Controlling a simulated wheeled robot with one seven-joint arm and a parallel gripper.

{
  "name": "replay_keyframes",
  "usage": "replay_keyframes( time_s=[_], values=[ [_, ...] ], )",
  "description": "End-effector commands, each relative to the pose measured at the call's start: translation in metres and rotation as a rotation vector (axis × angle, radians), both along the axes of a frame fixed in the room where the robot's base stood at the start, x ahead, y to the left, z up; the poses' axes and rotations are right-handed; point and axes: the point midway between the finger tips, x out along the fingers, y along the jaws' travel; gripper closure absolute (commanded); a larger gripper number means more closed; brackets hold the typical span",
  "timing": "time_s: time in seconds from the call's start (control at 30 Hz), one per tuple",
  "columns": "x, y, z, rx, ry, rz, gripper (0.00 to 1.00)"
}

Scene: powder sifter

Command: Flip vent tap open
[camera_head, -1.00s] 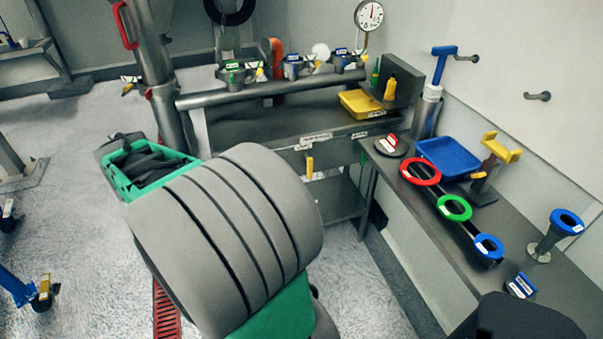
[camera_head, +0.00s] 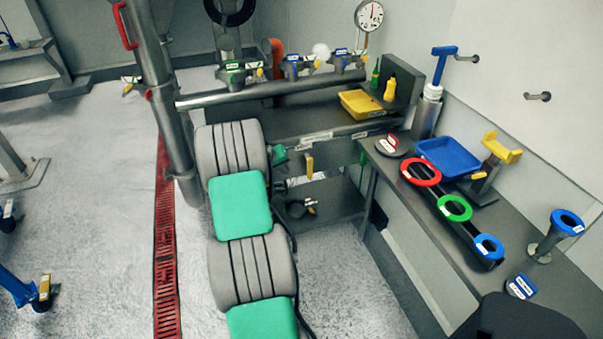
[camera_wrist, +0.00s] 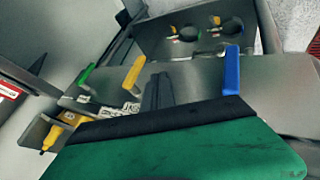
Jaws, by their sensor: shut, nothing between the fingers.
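Several levers stick out along the front edge of the steel bench: a yellow lever (camera_head: 309,166) and a green lever (camera_head: 362,158) in the head view. The wrist view shows a green lever (camera_wrist: 86,76), a yellow lever (camera_wrist: 134,73) and a blue lever (camera_wrist: 232,70). I cannot read which one is the vent tap. My gripper (camera_wrist: 157,80) is shut and empty, between the yellow and blue levers in the wrist view and apart from both. In the head view its end (camera_head: 280,154) is partly hidden beside my arm, left of the yellow lever.
A pipe with several valves (camera_head: 290,68) runs above the bench. A yellow tray (camera_head: 350,105) and yellow bottle (camera_head: 390,90) stand on the bench. The right side table holds a blue tray (camera_head: 425,150) and coloured rings. Small items lie on the lower shelf (camera_head: 335,203).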

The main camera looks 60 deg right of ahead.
Motion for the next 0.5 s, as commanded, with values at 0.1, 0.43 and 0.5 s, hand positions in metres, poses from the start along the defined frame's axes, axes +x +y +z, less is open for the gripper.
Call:
replay_keyframes(
  time_s=[0.1, 0.43, 0.5],
  values=[
    [-0.003, -0.013, -0.020, 0.004, 0.002, -0.002, 1.00],
    [-0.012, -0.058, -0.067, 0.000, 0.000, -0.002, 1.00],
    [-0.022, -0.066, -0.066, 0.000, -0.001, -0.004, 1.00]
  ],
)
